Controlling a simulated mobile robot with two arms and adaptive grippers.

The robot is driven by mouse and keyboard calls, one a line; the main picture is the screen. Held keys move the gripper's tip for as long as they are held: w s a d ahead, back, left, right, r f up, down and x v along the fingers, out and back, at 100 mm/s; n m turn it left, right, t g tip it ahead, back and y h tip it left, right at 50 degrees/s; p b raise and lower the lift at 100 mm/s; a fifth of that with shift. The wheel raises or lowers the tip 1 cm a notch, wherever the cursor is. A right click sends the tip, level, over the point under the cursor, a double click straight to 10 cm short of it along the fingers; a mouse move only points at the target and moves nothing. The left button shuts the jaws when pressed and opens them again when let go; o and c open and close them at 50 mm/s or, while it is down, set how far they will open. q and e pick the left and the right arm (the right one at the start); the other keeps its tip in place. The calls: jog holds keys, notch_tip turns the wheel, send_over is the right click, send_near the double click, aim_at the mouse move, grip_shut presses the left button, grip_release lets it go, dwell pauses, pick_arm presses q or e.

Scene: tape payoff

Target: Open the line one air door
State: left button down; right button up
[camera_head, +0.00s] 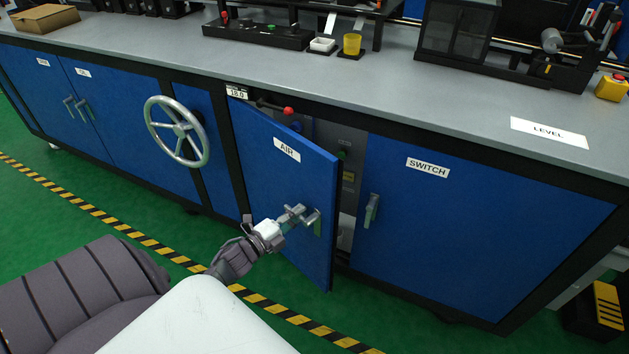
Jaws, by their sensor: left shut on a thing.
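The blue air door (270,180) with an "AIR" label stands partly open, swung out from the cabinet on its left edge. My left gripper (306,217) is shut on the air door's handle (318,224) near the door's free edge. The gripper's fingers cover part of the handle. Behind the door, a grey panel inside the cabinet (348,160) shows in the gap, and a red-knobbed lever (288,111) sticks out above the door. My right gripper is not in view.
The blue switch door (470,230) to the right is shut, with its own handle (371,211). A handwheel (177,131) projects from the cabinet on the left. The grey worktop (400,85) is above. Black and yellow floor tape (160,248) crosses the green floor in front.

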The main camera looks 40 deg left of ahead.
pick_arm(q)
jog(key=s+h, duration=0.1)
jog(key=s, duration=0.1)
jog(key=s+a+m+h, duration=0.1)
jog(key=shift+s, duration=0.35)
jog(key=c, duration=1.1)
grip_release()
jog(key=v, duration=1.2)
jog(key=shift+r, duration=0.2)
